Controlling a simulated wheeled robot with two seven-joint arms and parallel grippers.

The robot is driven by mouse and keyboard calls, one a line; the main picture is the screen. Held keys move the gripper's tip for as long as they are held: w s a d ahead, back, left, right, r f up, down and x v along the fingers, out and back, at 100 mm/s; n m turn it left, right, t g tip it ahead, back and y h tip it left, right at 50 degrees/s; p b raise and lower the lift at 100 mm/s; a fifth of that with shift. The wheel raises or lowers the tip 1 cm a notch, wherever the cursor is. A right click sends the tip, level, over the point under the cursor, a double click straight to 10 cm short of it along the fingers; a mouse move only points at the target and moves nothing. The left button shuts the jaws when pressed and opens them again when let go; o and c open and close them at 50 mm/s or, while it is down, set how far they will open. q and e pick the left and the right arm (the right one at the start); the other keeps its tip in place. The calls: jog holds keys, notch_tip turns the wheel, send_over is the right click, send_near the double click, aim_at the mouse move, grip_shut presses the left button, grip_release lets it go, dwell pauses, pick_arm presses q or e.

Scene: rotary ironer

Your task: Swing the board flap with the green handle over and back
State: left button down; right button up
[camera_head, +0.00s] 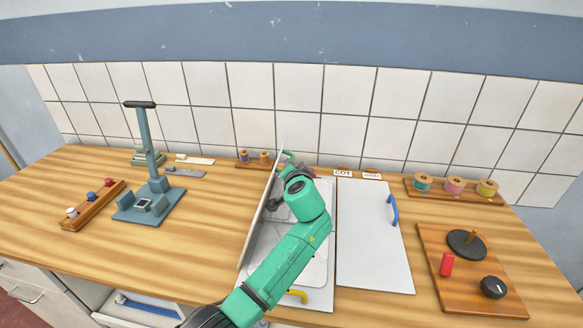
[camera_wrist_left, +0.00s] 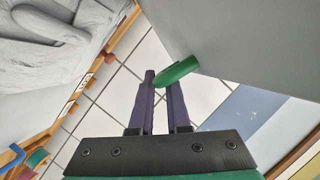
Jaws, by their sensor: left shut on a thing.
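The board flap (camera_head: 258,215) stands almost upright, seen nearly edge-on in the head view, at the left side of its pale base (camera_head: 318,295). In the left wrist view the flap (camera_wrist_left: 215,30) is a grey panel at the upper right, with the green handle (camera_wrist_left: 178,70) sticking out from it. My left gripper (camera_wrist_left: 162,92) is shut on the green handle, its purple fingers on either side of it. In the head view my green arm hides much of the base and the grip itself. My right gripper is not in view.
A white board with a blue handle (camera_head: 393,210) lies flat to the right. A yellow handle (camera_head: 297,296) is at the base's front. A blue-grey press (camera_head: 150,195) and a peg rack (camera_head: 93,205) stand left; a knob panel (camera_head: 470,280) lies right. Spools (camera_head: 454,186) line the back.

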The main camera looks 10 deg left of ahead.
pick_arm(q)
jog(key=shift+f, duration=0.25)
jog(key=c, duration=0.9)
grip_release()
jog(key=shift+d, duration=0.1)
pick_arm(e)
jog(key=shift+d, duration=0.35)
pick_arm(q)
jog(key=p+v, duration=0.7)
jog(key=v, duration=0.7)
jog(key=shift+s+d+r, duration=0.15)
jog(key=shift+s+r, duration=0.05)
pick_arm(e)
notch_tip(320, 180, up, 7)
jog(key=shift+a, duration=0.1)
